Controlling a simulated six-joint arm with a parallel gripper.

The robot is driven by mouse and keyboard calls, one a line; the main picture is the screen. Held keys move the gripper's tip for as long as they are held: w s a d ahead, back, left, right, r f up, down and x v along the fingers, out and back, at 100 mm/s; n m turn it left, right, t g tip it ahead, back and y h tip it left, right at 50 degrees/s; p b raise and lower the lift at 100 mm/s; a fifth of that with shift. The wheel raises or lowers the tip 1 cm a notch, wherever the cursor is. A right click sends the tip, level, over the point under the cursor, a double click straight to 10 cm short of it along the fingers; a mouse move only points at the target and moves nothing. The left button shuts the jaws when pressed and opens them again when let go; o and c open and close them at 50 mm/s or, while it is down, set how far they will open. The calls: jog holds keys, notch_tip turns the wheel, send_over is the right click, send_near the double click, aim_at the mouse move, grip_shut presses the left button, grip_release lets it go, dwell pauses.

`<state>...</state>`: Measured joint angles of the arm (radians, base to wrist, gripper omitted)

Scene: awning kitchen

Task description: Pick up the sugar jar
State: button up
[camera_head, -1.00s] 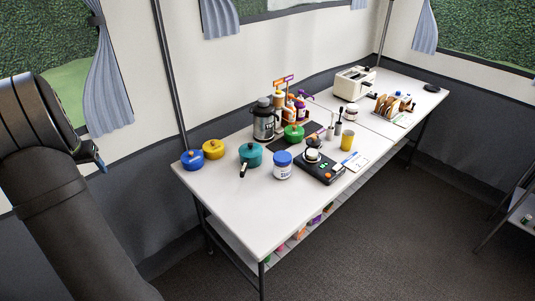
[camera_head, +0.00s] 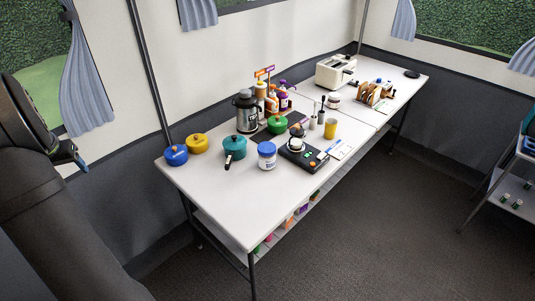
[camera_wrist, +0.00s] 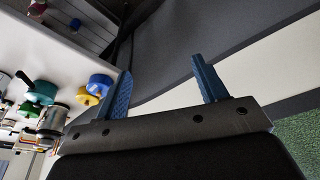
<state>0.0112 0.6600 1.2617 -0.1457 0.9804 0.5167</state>
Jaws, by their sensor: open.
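A white jar with a blue lid and a blue label (camera_head: 267,157) stands upright on the white table. It looks like the sugar jar, but its label is too small to read. It stands right of the teal pot and left of the black scale.
A blue pot (camera_head: 176,156), yellow pot (camera_head: 197,144), teal pot (camera_head: 236,148) and green pot (camera_head: 278,123) stand near the jar. A black scale (camera_head: 303,158) sits right of it. The table's front left (camera_head: 225,200) is bare. A toaster (camera_head: 335,72) stands farther back.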

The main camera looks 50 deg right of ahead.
jog(key=o, duration=0.6)
jog(key=shift+c, duration=0.2)
jog(key=d+m+h, duration=0.1)
jog(key=d+m, duration=0.3)
jog(key=d, duration=1.2)
jog(key=m+g+h, duration=0.2)
jog(key=m+g, duration=0.1)
jog(key=m, duration=0.6)
send_over(265, 148)
jog(key=w+a, duration=0.1)
jog(key=a, duration=0.5)
jog(key=f, duration=0.2)
jog(key=x, duration=1.1)
jog(key=shift+s+d, duration=0.1)
jog(key=shift+d, duration=0.25)
jog(key=shift+s+x, duration=0.15)
jog(key=shift+x, duration=1.3)
jog(key=shift+s+x, duration=0.1)
jog(key=shift+x, duration=1.35)
